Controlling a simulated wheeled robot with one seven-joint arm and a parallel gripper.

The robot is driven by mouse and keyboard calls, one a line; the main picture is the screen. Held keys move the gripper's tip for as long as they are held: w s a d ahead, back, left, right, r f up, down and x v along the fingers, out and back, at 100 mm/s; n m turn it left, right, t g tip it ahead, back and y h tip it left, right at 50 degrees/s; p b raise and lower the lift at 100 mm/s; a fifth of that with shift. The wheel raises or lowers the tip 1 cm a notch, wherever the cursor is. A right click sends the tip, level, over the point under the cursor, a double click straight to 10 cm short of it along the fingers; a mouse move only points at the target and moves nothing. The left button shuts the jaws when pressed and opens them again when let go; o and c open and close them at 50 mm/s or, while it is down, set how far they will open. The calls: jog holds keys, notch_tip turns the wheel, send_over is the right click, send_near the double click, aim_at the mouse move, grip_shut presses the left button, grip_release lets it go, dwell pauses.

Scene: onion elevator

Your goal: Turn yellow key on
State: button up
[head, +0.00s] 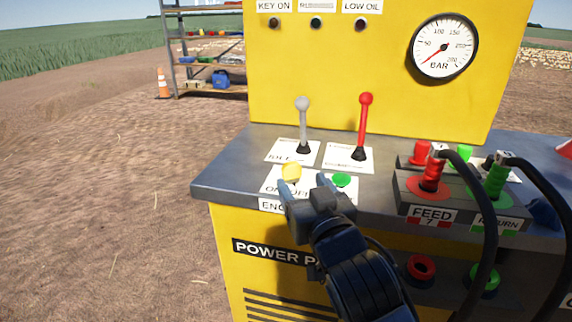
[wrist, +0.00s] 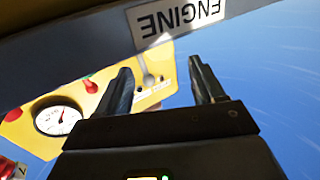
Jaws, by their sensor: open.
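The yellow key (head: 291,172) is a small round knob on the white ON/OFF plate (head: 270,186) of the power pack's top, in the head view. My gripper (head: 303,184) is open, its fingers pointing up the picture at the front of that plate. The left fingertip is just below the yellow key, and I cannot tell whether it touches. The right fingertip is by the green button (head: 340,180). In the wrist view the open fingers (wrist: 160,72) show with nothing held between them. The yellow key cannot be made out there.
A grey lever (head: 303,125) and a red lever (head: 363,125) stand upright behind the key. A yellow panel with a pressure gauge (head: 443,46) rises behind them. Hose couplings (head: 430,182) with black hoses are at the right. Open dirt ground lies left of the machine.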

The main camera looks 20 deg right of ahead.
aim_at(293, 170)
jog(key=w, duration=0.7)
jog(key=shift+w+d, duration=0.3)
jog(key=shift+d, duration=0.05)
jog(key=c, duration=1)
jog(key=shift+o, duration=0.2)
